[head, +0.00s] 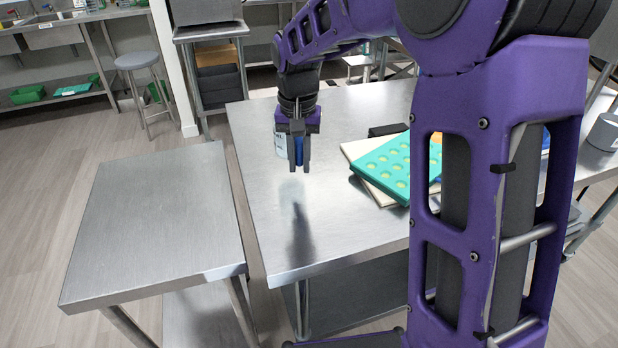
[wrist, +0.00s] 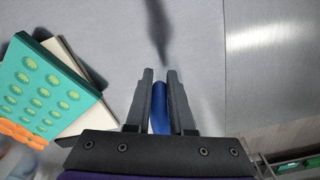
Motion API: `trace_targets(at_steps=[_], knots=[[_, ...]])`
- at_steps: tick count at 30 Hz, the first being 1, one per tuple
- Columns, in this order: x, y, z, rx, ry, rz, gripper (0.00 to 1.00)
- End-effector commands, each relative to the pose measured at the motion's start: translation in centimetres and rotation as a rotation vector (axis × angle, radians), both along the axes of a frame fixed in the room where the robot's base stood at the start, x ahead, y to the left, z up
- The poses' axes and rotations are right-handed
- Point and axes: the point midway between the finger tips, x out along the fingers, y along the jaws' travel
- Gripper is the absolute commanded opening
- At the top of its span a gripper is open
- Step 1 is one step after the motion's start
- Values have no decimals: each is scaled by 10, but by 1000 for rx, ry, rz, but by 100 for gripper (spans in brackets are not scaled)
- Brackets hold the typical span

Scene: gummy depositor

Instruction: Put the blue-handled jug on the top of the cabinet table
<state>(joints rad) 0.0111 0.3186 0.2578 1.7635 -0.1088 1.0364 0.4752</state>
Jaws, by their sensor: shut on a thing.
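The blue-handled jug (head: 281,146) is in the head view, mostly hidden behind my gripper; a pale bit of its body shows at the left. My gripper (head: 299,168) points down over the larger steel table (head: 290,245), shut on the jug's blue handle. The handle also shows between the fingers in the wrist view (wrist: 160,108). The jug seems to be held above the table, with a dark shadow or reflection below. A smaller bare steel table (head: 160,215) stands to the left. I cannot tell which surface is the cabinet table.
A green mold tray (head: 388,166) with pale round pieces lies on a cream board (head: 362,152), right of my gripper. A dark block (head: 387,130) lies behind them. A narrow gap separates the two tables. A stool (head: 138,62) stands back left.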

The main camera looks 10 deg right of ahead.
Motion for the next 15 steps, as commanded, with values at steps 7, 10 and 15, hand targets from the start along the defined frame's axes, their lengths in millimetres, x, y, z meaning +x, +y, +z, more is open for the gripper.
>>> trace_targets(at_steps=[7,10,15], knots=[[0,0,-33,-1,2,2,0],[0,0,-49,0,1,2,0],[0,0,-57,1,-2,1,0]])
